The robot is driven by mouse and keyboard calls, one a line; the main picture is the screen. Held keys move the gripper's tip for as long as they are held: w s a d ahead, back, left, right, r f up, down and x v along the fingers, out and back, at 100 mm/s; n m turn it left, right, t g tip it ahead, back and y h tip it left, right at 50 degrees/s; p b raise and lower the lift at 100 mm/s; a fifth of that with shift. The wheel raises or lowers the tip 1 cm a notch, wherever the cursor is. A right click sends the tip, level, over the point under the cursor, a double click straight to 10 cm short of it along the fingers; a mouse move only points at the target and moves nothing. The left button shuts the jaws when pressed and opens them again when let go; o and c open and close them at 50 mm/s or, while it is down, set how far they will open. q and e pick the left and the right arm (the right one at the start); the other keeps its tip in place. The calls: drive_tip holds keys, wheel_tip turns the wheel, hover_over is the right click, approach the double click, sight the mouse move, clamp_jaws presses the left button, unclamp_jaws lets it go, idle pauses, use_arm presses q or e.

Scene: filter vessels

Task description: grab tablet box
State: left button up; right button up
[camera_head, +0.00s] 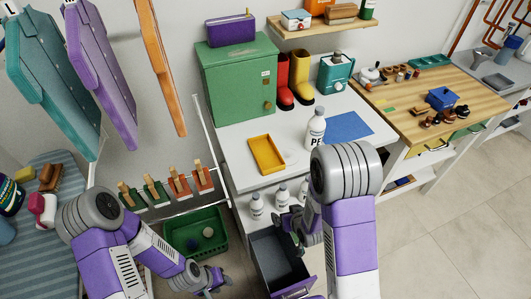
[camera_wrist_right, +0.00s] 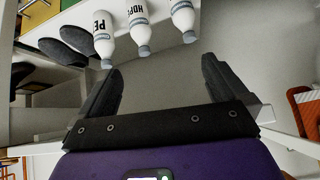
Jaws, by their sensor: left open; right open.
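I cannot tell for sure which thing is the tablet box. A small white box with red and blue marks (camera_head: 296,20) sits on the wooden wall shelf, far from both grippers. My left gripper (camera_head: 214,278) is open and empty, low beside the green crate. My right gripper (camera_wrist_right: 160,88) is open, with nothing between its fingers. In the head view it is mostly hidden near the open drawer (camera_head: 277,262). White bottles, including one marked PE (camera_wrist_right: 104,38) and one marked HDPE (camera_wrist_right: 138,25), stand beyond its fingers.
The white table holds a green cabinet (camera_head: 236,78), yellow tray (camera_head: 266,154), red and yellow boots (camera_head: 300,75), teal container (camera_head: 336,73) and blue mat (camera_head: 349,127). A green crate (camera_head: 194,236) stands low between my arms.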

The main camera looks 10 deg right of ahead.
sight(269, 162)
drive_tip(key=w+a+r+n+t+y, duration=0.1)
drive_tip(key=w+r+t, duration=0.2)
drive_tip(key=r, duration=0.4)
drive_tip(key=w+a+r+n+t, duration=0.1)
drive_tip(key=w+r+t, duration=0.15)
drive_tip(key=r, duration=0.55)
drive_tip(key=b+x, duration=0.1)
drive_tip(key=x, duration=0.5)
drive_tip(key=shift+d+r, duration=0.1)
drive_tip(key=shift+b+x, duration=0.45)
drive_tip(key=shift+x, duration=2.9)
drive_tip(key=shift+c, duration=0.5)
drive_tip(key=c, duration=0.6)
